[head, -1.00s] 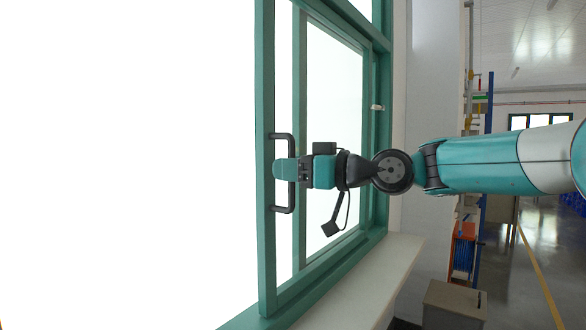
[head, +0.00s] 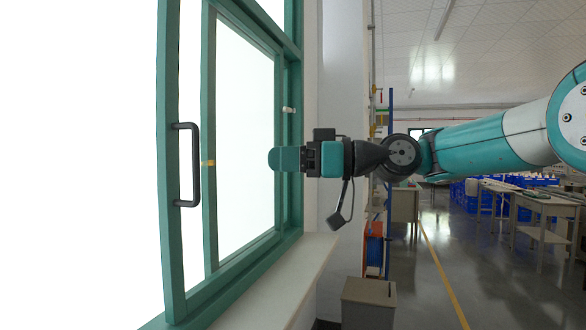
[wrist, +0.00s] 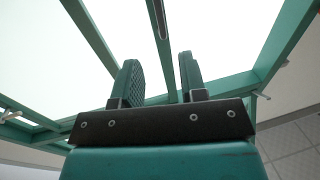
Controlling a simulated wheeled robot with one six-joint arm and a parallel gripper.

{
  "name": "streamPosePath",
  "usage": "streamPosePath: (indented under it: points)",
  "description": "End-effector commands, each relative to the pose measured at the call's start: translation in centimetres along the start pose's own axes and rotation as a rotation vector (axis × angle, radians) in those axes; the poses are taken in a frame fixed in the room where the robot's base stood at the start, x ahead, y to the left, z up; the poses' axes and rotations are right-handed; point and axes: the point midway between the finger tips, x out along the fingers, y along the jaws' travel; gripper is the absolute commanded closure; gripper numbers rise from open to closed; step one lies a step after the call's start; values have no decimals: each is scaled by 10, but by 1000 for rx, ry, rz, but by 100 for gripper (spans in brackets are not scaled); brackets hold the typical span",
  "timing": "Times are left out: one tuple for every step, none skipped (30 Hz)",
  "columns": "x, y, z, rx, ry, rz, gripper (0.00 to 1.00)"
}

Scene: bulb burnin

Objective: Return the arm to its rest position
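My gripper (head: 284,159) is in front of the green-framed window in the head view, level with the dark window handle (head: 188,165) and to its right, apart from it. In the wrist view my gripper (wrist: 160,82) shows its two green fingers apart with nothing between them. The sliding window frame (head: 174,258) stands at the left. My arm (head: 470,145) reaches in from the right, stretched out about level.
A pale sill (head: 290,285) runs under the window. A grey box (head: 368,302) stands on the floor below, near shelving with an orange item (head: 374,245). Tables (head: 540,205) and blue crates (head: 470,190) stand at the right. The floor between is open.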

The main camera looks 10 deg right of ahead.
Motion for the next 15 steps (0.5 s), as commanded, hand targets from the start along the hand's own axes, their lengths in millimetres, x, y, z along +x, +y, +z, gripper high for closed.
streamPosePath:
  points:
    - [-6, 1, 1, -1, 0, 3, 61]
    - [-8, 0, 0, -1, 0, 2, 61]
    - [-11, 0, 0, -1, 0, 1, 61]
    - [-12, 0, 0, -1, 0, 1, 61]
    - [-13, 0, 0, -1, 0, 0, 61]
    - [-14, 0, 0, -1, 0, 0, 61]
    - [-14, 0, 0, -1, 0, 0, 61]
    - [-14, 0, 0, -1, 0, 0, 61]
    - [-14, 0, 0, 0, 0, 0, 61]
    - [-14, 0, -1, 0, 0, -1, 61]
    - [-14, 0, -1, 0, 0, -1, 61]
    - [-14, 0, -1, 0, 0, -1, 61]
    - [-14, 0, 0, 0, 0, -1, 61]
    - [-14, 0, -1, 0, 0, -1, 61]
    - [-14, 0, 0, 0, 0, -1, 61]
